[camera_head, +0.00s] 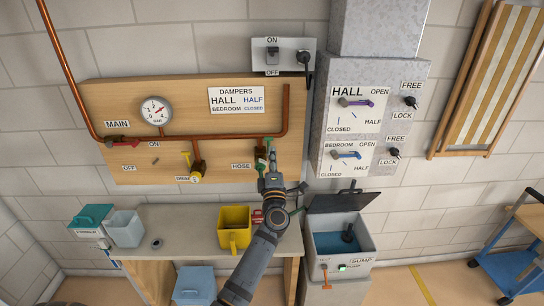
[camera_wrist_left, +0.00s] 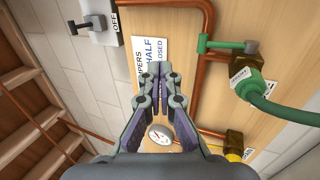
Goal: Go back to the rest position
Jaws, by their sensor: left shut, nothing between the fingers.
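My left gripper (camera_head: 270,165) is raised in front of the wooden board (camera_head: 110,165), with its arm coming up from the bottom of the head view. It overlaps the area just below the green hose valve (camera_head: 268,142). In the left wrist view the gripper (camera_wrist_left: 160,68) has its fingertips together and nothing between them. There the green valve handle (camera_wrist_left: 225,45) and the green hose (camera_wrist_left: 290,112) lie to the right, apart from the fingers in the picture. My right gripper is in neither view.
Below the board stands a bench (camera_head: 185,220) with a yellow container (camera_head: 234,240) and a teal-lidded box (camera_head: 92,218). An open sump box (camera_head: 325,222) is right of the arm. Copper pipe (camera_head: 225,137) runs along the board. A blue cart (camera_head: 505,270) stands far right.

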